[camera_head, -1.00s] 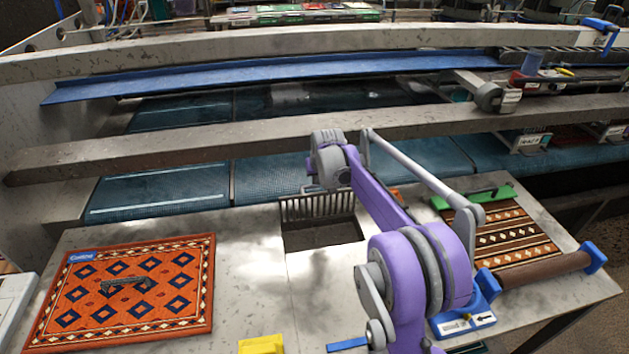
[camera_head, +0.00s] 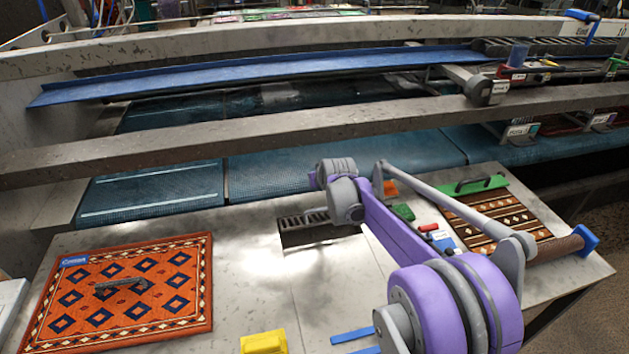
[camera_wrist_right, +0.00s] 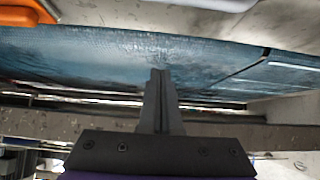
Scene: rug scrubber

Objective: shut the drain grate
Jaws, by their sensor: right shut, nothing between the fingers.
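The drain grate (camera_head: 291,222) is a dark barred panel at the back edge of the dark drain opening (camera_head: 300,240) in the metal table. It shows as a short row of bars, and its right part is hidden behind my right arm. Its exact tilt is hard to tell, but dark opening still shows in front of it. My right gripper (camera_head: 308,217) is at the grate, low over the drain; I cannot tell whether it touches. In the right wrist view, its fingers (camera_wrist_right: 158,75) are closed together with nothing between them. My left gripper is not in view.
An orange patterned rug (camera_head: 120,290) with a dark grey tool lies at left. A yellow block (camera_head: 263,343) is at the front. A long metal beam (camera_head: 250,130) crosses behind the table.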

